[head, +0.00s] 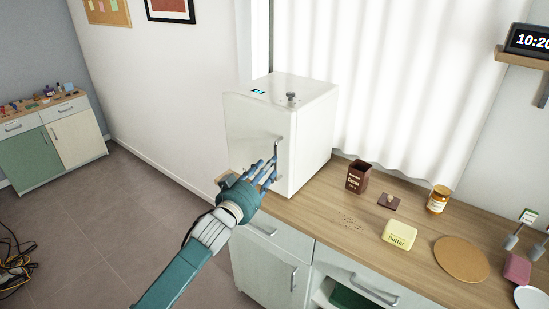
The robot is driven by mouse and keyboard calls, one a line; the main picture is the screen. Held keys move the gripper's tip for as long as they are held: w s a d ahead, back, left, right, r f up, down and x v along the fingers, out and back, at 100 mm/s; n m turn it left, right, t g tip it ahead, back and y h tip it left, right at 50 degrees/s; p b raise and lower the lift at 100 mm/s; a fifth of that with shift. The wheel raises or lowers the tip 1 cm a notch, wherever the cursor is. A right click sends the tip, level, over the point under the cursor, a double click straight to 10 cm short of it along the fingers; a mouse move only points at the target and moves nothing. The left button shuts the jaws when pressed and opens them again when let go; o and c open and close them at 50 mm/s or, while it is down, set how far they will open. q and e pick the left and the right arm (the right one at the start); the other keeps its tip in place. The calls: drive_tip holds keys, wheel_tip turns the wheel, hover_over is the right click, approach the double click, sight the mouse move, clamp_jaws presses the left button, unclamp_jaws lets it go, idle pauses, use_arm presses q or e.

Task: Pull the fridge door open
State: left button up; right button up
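The small white fridge (308,140) stands on the wooden counter, with its door (250,125) facing left and forward. The door looks closed against the body. A curved metal handle (279,144) is on the right part of the door. My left gripper (269,170) is at the lower end of the handle, its blue fingers pointing up at it. The fingers cover the handle's lower part, so I cannot tell whether they are closed around it. My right gripper is not in view.
On the counter (320,207), right of the fridge, are a dark brown canister (358,177), a jar (437,199), a yellow butter box (399,235) and a round cork mat (461,259). Open floor (150,200) lies left of the fridge. Cables (14,268) lie on the floor at far left.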

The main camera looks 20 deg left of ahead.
use_arm(q)
drive_tip(key=w, duration=0.4)
drive_tip(key=shift+w+d+p, duration=0.3)
drive_tip(key=shift+w+d, duration=0.05)
drive_tip(key=shift+w, duration=0.05)
drive_tip(key=shift+f, duration=0.1)
clamp_jaws()
